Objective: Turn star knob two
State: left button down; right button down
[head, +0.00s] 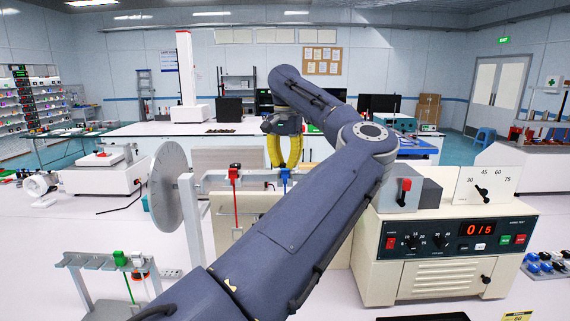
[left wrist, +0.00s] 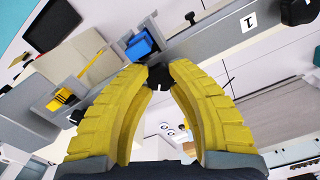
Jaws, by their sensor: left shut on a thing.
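My left gripper (head: 284,163) has yellow ribbed fingers and points down at the rail behind my arm in the head view. In the left wrist view the fingertips of my left gripper (left wrist: 159,72) close on a dark knob (left wrist: 158,77), just beside a blue block (left wrist: 142,46) on the grey rail. The knob's lobes are mostly hidden between the fingers and no number shows on it. Another dark knob (left wrist: 75,116) sits near a yellow block (left wrist: 62,99). A small dark knob (left wrist: 190,17) is near a label reading 1 (left wrist: 248,20). My right gripper is not in view.
A red block (head: 234,173) and a blue block (head: 285,174) sit on the rail. A grey disc (head: 170,186) stands to its left. A cream control box (head: 445,255) showing 0/5 stands to the right. A small rack (head: 88,261) is at front left.

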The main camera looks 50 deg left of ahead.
aim_at(285, 164)
pick_arm(q)
jog(key=c, duration=1.1)
grip_release()
jog(key=shift+o, duration=0.2)
notch_tip(285, 164, up, 12)
jog(key=shift+f, duration=0.1)
